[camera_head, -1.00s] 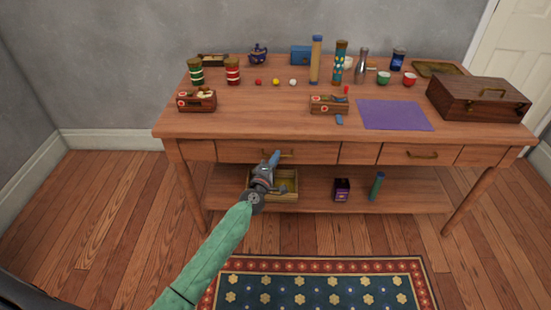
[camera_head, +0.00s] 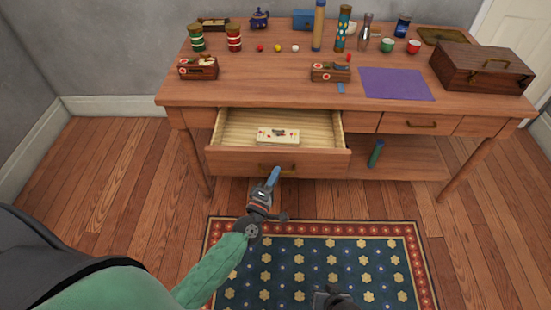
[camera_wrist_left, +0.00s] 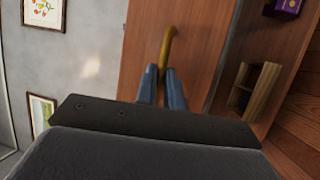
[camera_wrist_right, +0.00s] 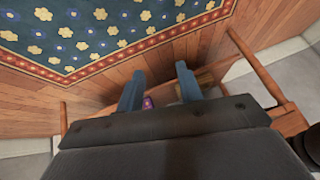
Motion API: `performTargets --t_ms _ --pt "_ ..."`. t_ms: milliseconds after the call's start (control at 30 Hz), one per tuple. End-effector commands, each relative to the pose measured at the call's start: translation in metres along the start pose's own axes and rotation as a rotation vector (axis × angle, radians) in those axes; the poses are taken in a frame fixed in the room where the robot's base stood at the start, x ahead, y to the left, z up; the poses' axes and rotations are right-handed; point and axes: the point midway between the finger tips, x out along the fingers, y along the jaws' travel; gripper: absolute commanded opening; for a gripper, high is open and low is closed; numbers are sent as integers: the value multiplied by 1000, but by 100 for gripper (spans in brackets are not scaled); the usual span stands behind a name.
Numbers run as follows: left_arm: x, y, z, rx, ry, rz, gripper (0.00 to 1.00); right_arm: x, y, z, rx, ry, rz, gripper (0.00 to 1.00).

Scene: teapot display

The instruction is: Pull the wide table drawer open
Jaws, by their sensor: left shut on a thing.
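The wide table drawer (camera_head: 230,160) is pulled well out from the left part of the wooden table (camera_head: 300,88). A pale box with small red marks (camera_head: 278,136) lies inside it. My left gripper (camera_head: 272,177) is at the middle of the drawer front, shut on its brass handle. In the left wrist view the handle (camera_wrist_left: 167,45) runs between the two blue fingertips (camera_wrist_left: 162,75). My right gripper (camera_wrist_right: 158,82) has its fingers apart with nothing between them; in the head view part of the right arm shows low over the rug.
A smaller drawer (camera_head: 408,122) at the right is shut. Jars, small balls, cups, a purple mat (camera_head: 397,83) and a wooden chest (camera_head: 482,70) stand on the tabletop. A green cylinder (camera_head: 376,153) is on the lower shelf. A patterned rug (camera_head: 380,255) lies in front.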

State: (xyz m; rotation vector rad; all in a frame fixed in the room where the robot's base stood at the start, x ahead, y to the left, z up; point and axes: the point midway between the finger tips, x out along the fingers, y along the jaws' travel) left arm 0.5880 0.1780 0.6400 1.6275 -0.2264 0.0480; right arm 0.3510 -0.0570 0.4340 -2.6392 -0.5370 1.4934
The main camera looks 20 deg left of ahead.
Motion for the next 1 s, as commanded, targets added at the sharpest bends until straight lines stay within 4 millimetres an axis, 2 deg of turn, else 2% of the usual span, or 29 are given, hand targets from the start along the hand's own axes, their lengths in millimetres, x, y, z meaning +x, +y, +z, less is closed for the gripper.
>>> performTargets --t_ms 100,300,767,800,867,900,1000 --pt "-17 3 6 0 -1 -2 0 -5 -1 -3 0 -6 -1 36" --pt "-31 5 12 0 0 -2 0 -10 -3 -6 -1 -10 -2 36" --pt "-35 6 14 0 0 -1 0 -11 -4 -7 -1 -11 -3 36" --pt "-34 6 14 0 0 -1 16 -11 -4 -7 -1 -11 -3 36" --pt "-34 6 14 0 0 -1 27 -11 -3 -6 -1 -12 -3 36" --pt "-34 6 14 0 0 -1 31 -11 -3 -6 -1 -13 -3 36" --pt "-34 6 14 0 0 0 31 -10 -3 -5 -1 -14 -3 36"
